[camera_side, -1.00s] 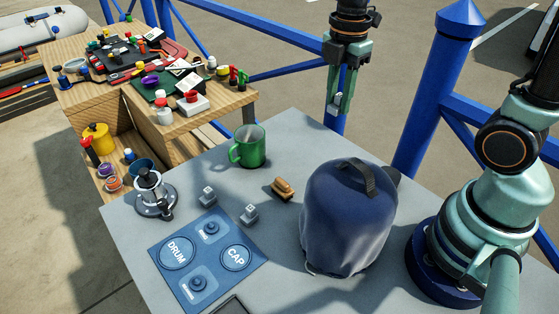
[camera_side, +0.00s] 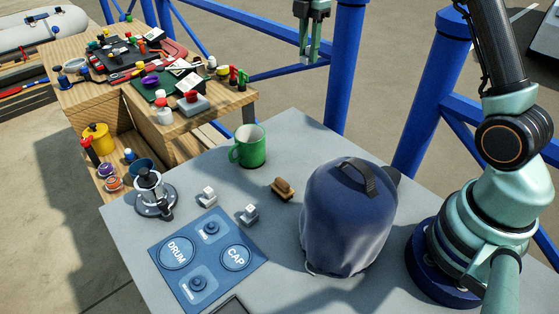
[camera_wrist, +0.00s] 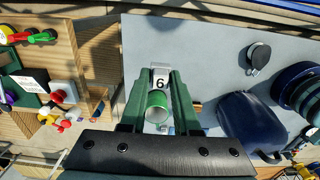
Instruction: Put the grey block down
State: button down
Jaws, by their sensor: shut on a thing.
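My gripper (camera_side: 311,55) is high at the top of the side view, well above and behind the far edge of the grey table (camera_side: 290,135). In the wrist view my gripper (camera_wrist: 160,84) is shut on a grey block (camera_wrist: 160,78), with a "6" on its light face. The side view does not show the held block clearly. Two similar small grey blocks, one to the left (camera_side: 206,197) and one to the right (camera_side: 249,213), stand on the table beside the blue mat (camera_side: 230,222).
A green mug (camera_side: 248,147), a wooden brush (camera_side: 283,189), a blue covered bulk (camera_side: 345,225) and a metal winch (camera_side: 153,196) stand on the table. A cluttered wooden bench (camera_side: 190,128) is behind left. Blue rails (camera_side: 340,75) rise behind.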

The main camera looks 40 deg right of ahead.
aim_at(303, 125)
jog(key=shift+w+d+f, duration=0.25)
jog(key=shift+w+d, duration=0.2)
jog(key=shift+w, duration=0.05)
notch_tip(303, 125, down, 20)
jog(key=shift+r, duration=0.1)
jog(key=c, duration=0.6)
grip_release()
jog(key=shift+f, duration=0.2)
jog(key=shift+c, duration=0.2)
jog(key=shift+r, duration=0.15)
